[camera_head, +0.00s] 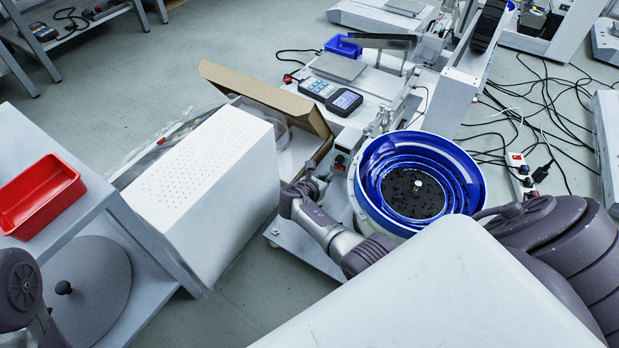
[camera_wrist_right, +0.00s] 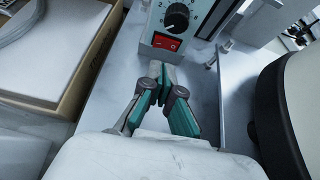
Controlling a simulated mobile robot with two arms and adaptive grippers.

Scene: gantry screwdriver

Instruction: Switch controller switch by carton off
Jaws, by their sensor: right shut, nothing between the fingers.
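The grey controller (camera_wrist_right: 180,18) with a black dial (camera_wrist_right: 177,17) and a red rocker switch (camera_wrist_right: 167,42) is at the top middle of the right wrist view. In the head view the controller (camera_head: 346,143) stands between the open carton (camera_head: 265,92) and the blue bowl feeder. The carton's edge (camera_wrist_right: 92,65) is left of it in the wrist view. My right gripper (camera_wrist_right: 160,75) is shut and empty, its fingertips just below the switch; contact cannot be told. It also shows in the head view (camera_head: 303,188). The rocker's position is unclear. My left gripper is out of view.
A white perforated box (camera_head: 208,180) is on the left. A red tray (camera_head: 40,195) sits on a table at far left. Cables and a power strip (camera_head: 520,175) lie at right.

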